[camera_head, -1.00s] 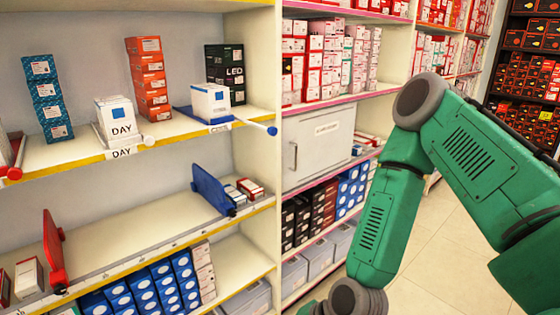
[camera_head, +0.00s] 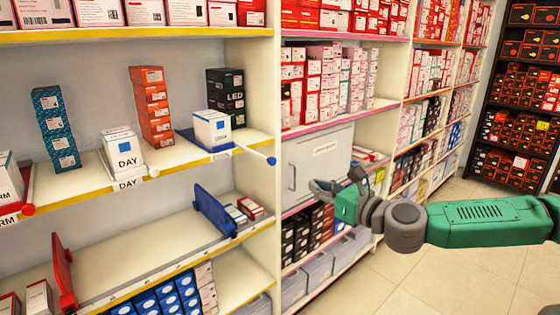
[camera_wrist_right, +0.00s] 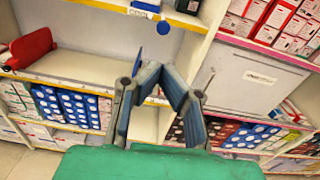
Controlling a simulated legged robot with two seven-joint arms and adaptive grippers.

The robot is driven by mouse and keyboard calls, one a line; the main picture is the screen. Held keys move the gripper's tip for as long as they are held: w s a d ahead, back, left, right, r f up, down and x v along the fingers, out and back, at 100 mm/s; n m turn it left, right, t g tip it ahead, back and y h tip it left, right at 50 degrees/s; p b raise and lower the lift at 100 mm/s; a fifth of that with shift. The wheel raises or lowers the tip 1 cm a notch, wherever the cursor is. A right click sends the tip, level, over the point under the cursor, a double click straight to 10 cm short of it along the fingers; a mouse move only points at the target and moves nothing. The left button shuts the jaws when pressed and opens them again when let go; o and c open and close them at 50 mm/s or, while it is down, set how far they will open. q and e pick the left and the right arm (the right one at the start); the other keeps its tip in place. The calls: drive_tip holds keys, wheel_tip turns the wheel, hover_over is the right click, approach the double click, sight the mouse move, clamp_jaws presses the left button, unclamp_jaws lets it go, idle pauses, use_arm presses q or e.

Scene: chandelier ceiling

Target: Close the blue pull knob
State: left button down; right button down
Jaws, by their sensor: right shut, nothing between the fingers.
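The blue pull knob (camera_head: 271,160) is a small ball on the end of a short rod. It sticks out to the front right of a blue pull-out tray (camera_head: 205,148) on the upper shelf. A white box (camera_head: 212,130) with a blue square stands on this tray. The knob also shows in the right wrist view (camera_wrist_right: 163,26), beyond the fingers. My right gripper (camera_head: 322,188) is below and to the right of the knob in the head view, apart from it. Its fingers (camera_wrist_right: 160,76) are shut and empty. My left gripper is out of view.
A white DAY box (camera_head: 123,152) stands on a similar tray with a white knob (camera_head: 153,171). A red knob (camera_head: 28,209) is at the left. Blue (camera_head: 212,210) and red (camera_head: 63,272) dividers stand below. A grey-white cabinet front (camera_head: 318,165) is behind my gripper. The aisle floor (camera_head: 455,225) is clear.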

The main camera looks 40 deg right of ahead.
approach(247, 149)
drive_tip(key=shift+m, duration=0.3)
drive_tip(key=s, duration=0.2)
drive_tip(key=s+d, duration=0.1)
drive_tip(key=s, duration=0.1)
drive_tip(key=shift+f, duration=0.2)
drive_tip(key=w+b, duration=0.2)
drive_tip(key=b, duration=0.1)
drive_tip(key=w+b, duration=0.3)
drive_tip(key=w+a+f+b, duration=0.1)
drive_tip(key=w+b, duration=0.2)
drive_tip(key=shift+w, duration=0.15)
drive_tip(key=w+b, duration=0.1)
drive_tip(key=w, duration=0.1)
drive_tip(key=w+b, duration=0.3)
drive_tip(key=w, duration=0.1)
drive_tip(key=shift+a+r+b, duration=0.15)
drive_tip(key=shift+r+b, duration=0.15)
drive_tip(key=shift+w+r, duration=0.1)
drive_tip(key=shift+w, duration=0.15)
drive_tip(key=shift+w+r, duration=0.1)
drive_tip(key=shift+r, duration=0.2)
